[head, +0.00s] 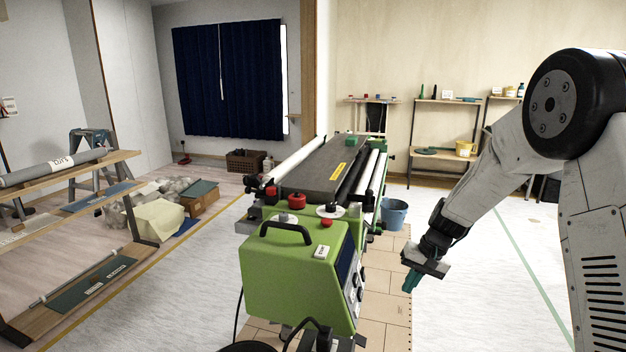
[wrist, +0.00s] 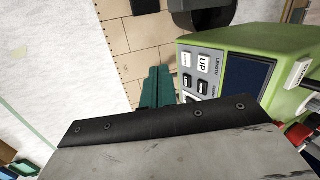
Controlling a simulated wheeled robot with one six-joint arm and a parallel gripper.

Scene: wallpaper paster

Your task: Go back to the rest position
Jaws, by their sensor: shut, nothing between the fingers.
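My gripper (head: 411,281) hangs at the end of my arm on the right of the head view, with its teal fingers pointing down. It is to the right of the green wallpaper paster (head: 290,270) and apart from it. In the wrist view my gripper's teal fingers (wrist: 157,88) lie together, shut and empty. The paster's control panel (wrist: 205,70), with an UP button and a dark screen, shows to their right. The paster has a black handle, red knobs and a long dark roller bed.
A shelf with rolls (head: 70,170) stands at the left. A blue bucket (head: 394,213) is behind the paster. Shelves with small items (head: 445,102) line the back wall. Cardboard boxes (head: 198,203) and bags lie on the left floor. The pale floor at right is mostly clear.

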